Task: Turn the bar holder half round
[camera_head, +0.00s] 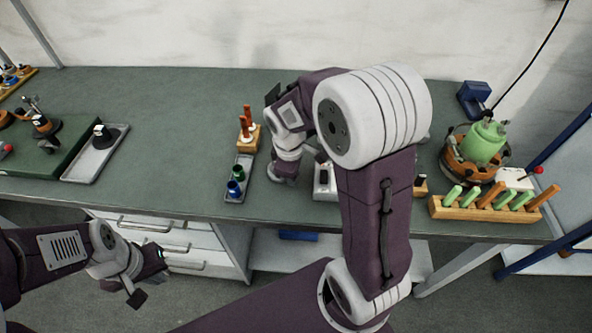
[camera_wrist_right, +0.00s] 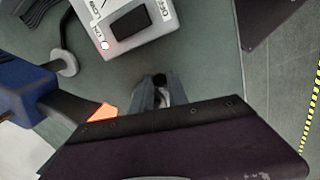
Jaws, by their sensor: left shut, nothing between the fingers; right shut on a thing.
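A small wooden block (camera_head: 248,138) with upright orange bars stands on the green worktop, left of my right wrist. A long wooden rack (camera_head: 470,212) with slanting green and orange bars lies at the right front edge. I cannot tell for sure which is the bar holder. My right gripper is mostly hidden by its wrist in the head view. In the wrist view my right gripper (camera_wrist_right: 160,95) is shut on a small black-topped thing, mostly hidden between its fingers. My left gripper (camera_head: 150,278) is shut and empty, low in front of the worktop.
A green bottle-like thing (camera_head: 484,143) stands back right.

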